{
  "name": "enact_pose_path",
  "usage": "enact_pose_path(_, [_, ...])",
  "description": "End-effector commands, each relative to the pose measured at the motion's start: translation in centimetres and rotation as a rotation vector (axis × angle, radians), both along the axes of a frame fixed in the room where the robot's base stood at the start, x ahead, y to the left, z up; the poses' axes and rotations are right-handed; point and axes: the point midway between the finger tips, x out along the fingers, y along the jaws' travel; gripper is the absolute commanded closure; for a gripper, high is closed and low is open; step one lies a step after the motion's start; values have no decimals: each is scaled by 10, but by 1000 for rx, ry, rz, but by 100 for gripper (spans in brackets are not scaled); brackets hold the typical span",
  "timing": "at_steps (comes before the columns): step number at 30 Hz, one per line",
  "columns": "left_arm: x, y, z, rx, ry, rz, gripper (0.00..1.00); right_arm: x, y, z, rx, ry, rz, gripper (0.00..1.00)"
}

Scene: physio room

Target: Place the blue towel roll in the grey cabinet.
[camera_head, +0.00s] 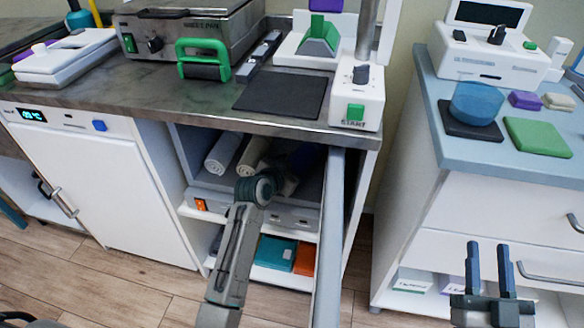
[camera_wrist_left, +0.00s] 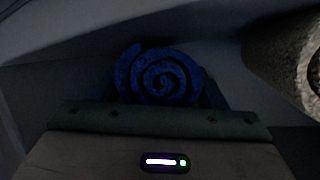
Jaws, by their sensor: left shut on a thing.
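The blue towel roll (camera_wrist_left: 160,76) shows its spiral end in the left wrist view, just beyond my left gripper (camera_wrist_left: 160,118). In the head view the dark blue roll (camera_head: 304,158) lies in shadow inside the open grey cabinet (camera_head: 185,150). My left gripper (camera_head: 288,182) reaches into the cabinet's upper compartment and is shut on the roll, with its fingers mostly hidden. I cannot tell whether the roll touches the shelf. My right gripper (camera_head: 490,268) is open and empty in front of the right-hand drawers.
A white roll (camera_head: 223,153) and a beige roll (camera_head: 252,156) lie left of my gripper in the compartment. The open cabinet door (camera_head: 330,230) stands close on my arm's right. The counter (camera_head: 160,90) overhangs above. Teal (camera_head: 275,253) and orange items (camera_head: 305,258) sit lower.

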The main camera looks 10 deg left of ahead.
Motion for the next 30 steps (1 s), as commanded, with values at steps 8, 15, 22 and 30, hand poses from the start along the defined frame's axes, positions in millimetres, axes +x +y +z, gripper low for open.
enact_pose_path(8, [0, 0, -2, 0, 0, 0, 24, 0, 0, 2, 0, -11, 0, 64])
enact_pose_path(15, [0, 0, -2, 0, 0, 0, 12, 0, 0, 2, 0, -10, 0, 64])
enact_pose_path(22, [-5, 2, 3, 0, 0, 0, 12, 1, 0, -2, 1, 21, 1, 64])
enact_pose_path(30, [-49, 15, 22, 2, 0, 1, 12, -1, 2, -54, 20, 311, 11, 64])
